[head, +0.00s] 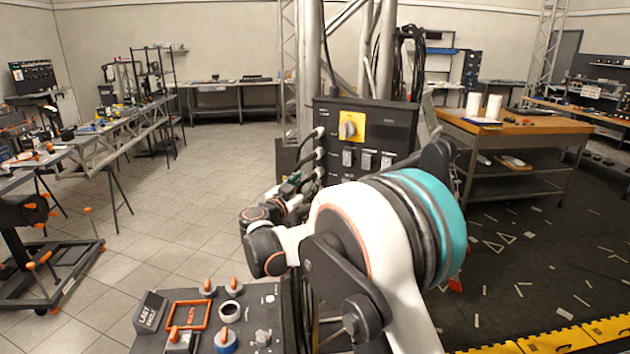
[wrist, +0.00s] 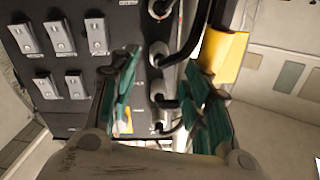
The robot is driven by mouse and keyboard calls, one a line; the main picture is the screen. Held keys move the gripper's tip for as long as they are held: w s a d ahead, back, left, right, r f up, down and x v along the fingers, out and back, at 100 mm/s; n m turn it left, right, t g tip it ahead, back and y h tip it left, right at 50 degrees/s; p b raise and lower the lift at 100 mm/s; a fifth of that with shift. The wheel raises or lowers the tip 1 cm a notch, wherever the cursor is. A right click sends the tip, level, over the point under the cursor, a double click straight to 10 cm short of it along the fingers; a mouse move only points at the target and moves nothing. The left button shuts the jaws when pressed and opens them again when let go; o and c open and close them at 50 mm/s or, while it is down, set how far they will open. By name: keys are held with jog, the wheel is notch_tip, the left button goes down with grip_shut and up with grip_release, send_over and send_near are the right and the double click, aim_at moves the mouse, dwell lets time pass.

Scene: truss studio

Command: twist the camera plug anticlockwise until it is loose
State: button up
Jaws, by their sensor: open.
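A black power box (head: 400,125) stands against a truss upright. Several grey plugs with black cables stick out along its left side; one is the upper plug (head: 313,135). In the wrist view, plugs line the edge of the box (wrist: 78,120), and one plug (wrist: 163,88) shows between my fingers. Labels are too small to tell which is the camera plug. My gripper (wrist: 163,78) is open, with its teal-padded fingers either side of this row. I see no finger closed on a plug. My arm hides part of the box in the head view.
The box front has a yellow rotary switch (head: 350,127) and several grey breakers (wrist: 60,37). A yellow part (wrist: 224,57) is close by my right finger. A control console (head: 215,325) stands in front. A wooden-topped table (head: 540,126) is right; tiled floor (head: 220,180) is clear left.

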aim_at(315, 176)
jog(key=b+x, duration=0.1)
jog(key=x, duration=0.6)
jog(key=shift+w, duration=0.1)
jog(key=shift+c, duration=0.3)
grip_shut()
